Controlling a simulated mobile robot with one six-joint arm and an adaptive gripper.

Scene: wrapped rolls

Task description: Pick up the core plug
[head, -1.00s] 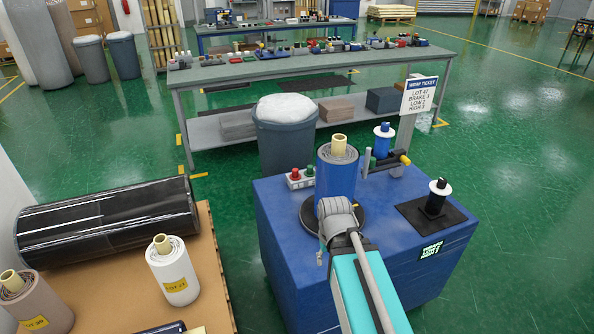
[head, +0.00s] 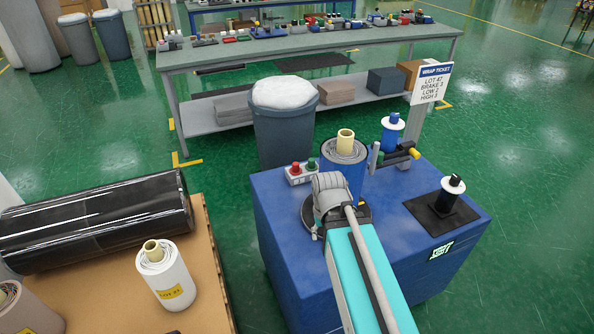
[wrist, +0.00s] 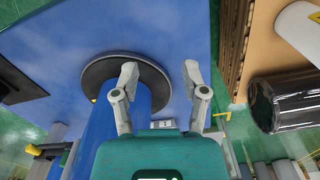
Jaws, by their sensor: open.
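A cream cylinder (head: 345,141) stands out of the top of the blue wrapped roll (head: 356,178); I cannot tell whether it is the core plug or the core tube. The roll stands upright on a round dark turntable (wrist: 86,76) on the blue machine. My gripper (wrist: 160,78) is open and empty in the wrist view, with the roll (wrist: 112,128) beside and partly behind its left finger. In the head view my arm's grey end covers the roll's lower front, and the fingers cannot be made out.
The blue machine top (head: 285,208) carries a red and green button box (head: 301,173), a blue spool (head: 392,132) and a black spool (head: 446,193). A pallet (head: 205,265) at left holds a black roll (head: 95,222) and a white roll (head: 164,274). A bin (head: 284,125) stands behind.

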